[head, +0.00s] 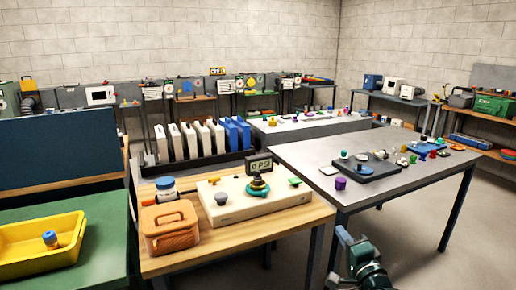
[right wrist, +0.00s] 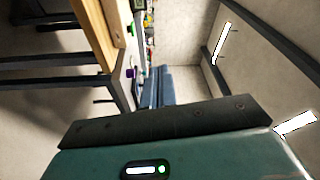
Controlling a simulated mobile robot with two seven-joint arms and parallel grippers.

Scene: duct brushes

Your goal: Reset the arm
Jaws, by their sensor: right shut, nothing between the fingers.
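My right gripper (head: 348,238) shows at the bottom of the head view, to the right of centre. It is shut with nothing held, in front of the grey table (head: 300,160) and apart from it. The right wrist view is turned on its side. My own teal casing with a small green light fills its lower part, and the fingertips are not clear there. My left gripper is in neither view.
A wooden table (head: 300,226) left of my gripper holds an orange basket (head: 169,229), a jar and a cream device with a gauge. A yellow tray (head: 40,243) lies on a green surface at the left. Small coloured parts stand on the grey table. Floor between the tables is clear.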

